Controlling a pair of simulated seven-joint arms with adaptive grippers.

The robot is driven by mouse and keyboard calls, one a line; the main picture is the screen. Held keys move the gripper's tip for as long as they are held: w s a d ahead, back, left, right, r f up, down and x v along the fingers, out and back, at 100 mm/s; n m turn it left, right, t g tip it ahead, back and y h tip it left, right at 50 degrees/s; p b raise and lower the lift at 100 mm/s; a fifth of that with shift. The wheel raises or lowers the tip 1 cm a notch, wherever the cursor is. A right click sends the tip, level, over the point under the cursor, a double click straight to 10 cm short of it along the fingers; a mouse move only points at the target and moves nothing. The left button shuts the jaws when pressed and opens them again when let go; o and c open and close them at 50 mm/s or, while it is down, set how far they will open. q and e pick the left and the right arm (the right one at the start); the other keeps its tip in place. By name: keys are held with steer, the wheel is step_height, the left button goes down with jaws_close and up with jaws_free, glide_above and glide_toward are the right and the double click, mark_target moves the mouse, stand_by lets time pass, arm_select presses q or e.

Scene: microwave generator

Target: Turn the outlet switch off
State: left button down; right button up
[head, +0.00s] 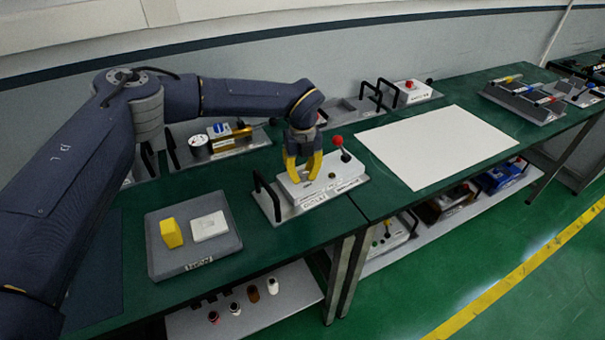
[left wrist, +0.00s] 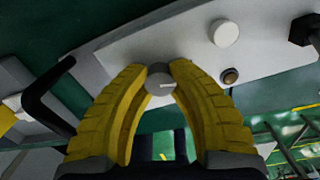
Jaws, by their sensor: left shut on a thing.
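A white panel box on a grey base plate (head: 352,183) stands on the green bench, with small front lettering I cannot read for sure. My left gripper (head: 303,178) points down at the panel with its yellow fingers. In the left wrist view the fingers (left wrist: 160,80) are closed on a round grey knob (left wrist: 160,84), which carries a short white line and which I take to be the outlet switch. The fingers hide the knob in the head view. My right gripper is not in view.
A red-ball lever (head: 337,141) rises at the panel's back right. A black handle (head: 266,192) stands at its left. A grey tray (head: 170,262) holds a yellow block (head: 171,233) and a white piece (head: 209,226). A white sheet (head: 437,145) covers the bench to the right.

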mark_target(303, 173)
arm_select(q)
steer(key=m, duration=0.3)
steer(key=shift+m, duration=0.3)
steer(key=m, duration=0.3)
steer(key=shift+m, duration=0.3)
steer(key=m, duration=0.3)
steer(key=shift+m, duration=2.2)
steer(key=c, duration=1.1)
jaws_free()
steer(key=shift+o, duration=0.2)
step_height(303, 173, up, 12)
